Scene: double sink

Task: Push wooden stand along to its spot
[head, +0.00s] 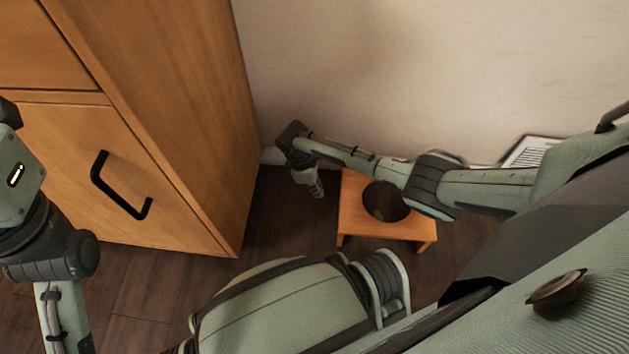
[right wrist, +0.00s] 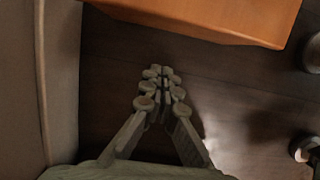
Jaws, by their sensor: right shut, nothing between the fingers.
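The wooden stand (head: 355,221) is a low orange-brown stool on the dark floor, close to the wall. A dark round area, a hole or something dark, shows in its top, partly covered by my right forearm. My right gripper (head: 317,188) points down at the stand's left side, between it and the wooden cabinet. In the right wrist view the fingers (right wrist: 163,75) are shut and empty, apart from the stand's edge (right wrist: 220,18) at the top. Whether any other part of the hand touches the stand cannot be told. My left arm shows at the left; its fingers are out of view.
A tall wooden cabinet (head: 190,110) with a black handle (head: 120,188) stands at the left. The pale wall (head: 430,70) runs behind the stand. A white vent-like panel (head: 530,151) is at the right along the wall. Dark floor (head: 282,222) is clear between cabinet and stand.

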